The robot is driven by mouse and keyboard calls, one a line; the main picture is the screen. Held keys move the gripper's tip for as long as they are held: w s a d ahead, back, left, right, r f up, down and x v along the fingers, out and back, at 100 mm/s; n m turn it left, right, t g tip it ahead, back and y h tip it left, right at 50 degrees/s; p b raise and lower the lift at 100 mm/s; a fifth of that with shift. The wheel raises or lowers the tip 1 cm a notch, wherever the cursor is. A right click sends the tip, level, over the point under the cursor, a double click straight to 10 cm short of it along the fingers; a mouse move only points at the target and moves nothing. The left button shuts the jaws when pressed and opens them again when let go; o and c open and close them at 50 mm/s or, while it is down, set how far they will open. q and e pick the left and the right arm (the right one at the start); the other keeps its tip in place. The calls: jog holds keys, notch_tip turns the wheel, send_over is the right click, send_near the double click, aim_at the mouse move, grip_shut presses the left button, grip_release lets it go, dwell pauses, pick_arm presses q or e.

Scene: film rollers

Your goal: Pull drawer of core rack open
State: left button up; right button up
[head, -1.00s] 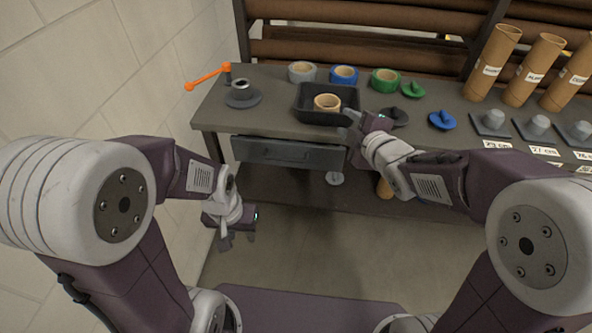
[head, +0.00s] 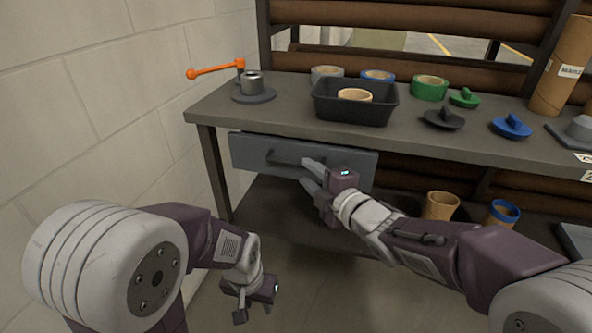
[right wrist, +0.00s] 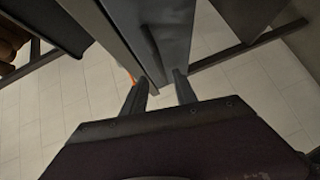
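The core rack's drawer (head: 248,152) is a grey front under the left end of the tabletop, looking shut, with a dark bar handle (head: 284,158). In the right wrist view the drawer front (right wrist: 174,30) and handle (right wrist: 152,52) lie ahead of the fingers. My right gripper (head: 308,174) is in front of the drawer, by the right end of the handle. Its fingers (right wrist: 160,88) are apart, with the handle's near end between or just beyond the tips; contact cannot be told. My left gripper (head: 256,306) hangs low at the left, fingers apart and empty, away from the drawer.
The tabletop (head: 215,108) holds a black tray (head: 352,110) with a cardboard ring, an orange-handled crank (head: 215,70), tape rolls and end plugs. A lower shelf (head: 262,205) has short tubes (head: 440,206). A block wall (head: 90,100) stands close on the left.

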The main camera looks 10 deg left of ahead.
aim_at(297, 163)
jog(key=x, duration=0.3)
jog(key=b+x, duration=0.1)
jog(key=x, duration=0.2)
jog(key=shift+w+f+b, duration=0.1)
jog(key=shift+f+b, duration=0.15)
jog(key=shift+b, duration=0.05)
jog(key=shift+w+a+r, duration=0.1)
jog(key=shift+w+a, duration=0.1)
jog(key=shift+a, duration=0.05)
jog(key=shift+c, duration=0.3)
grip_shut()
dwell(0.5)
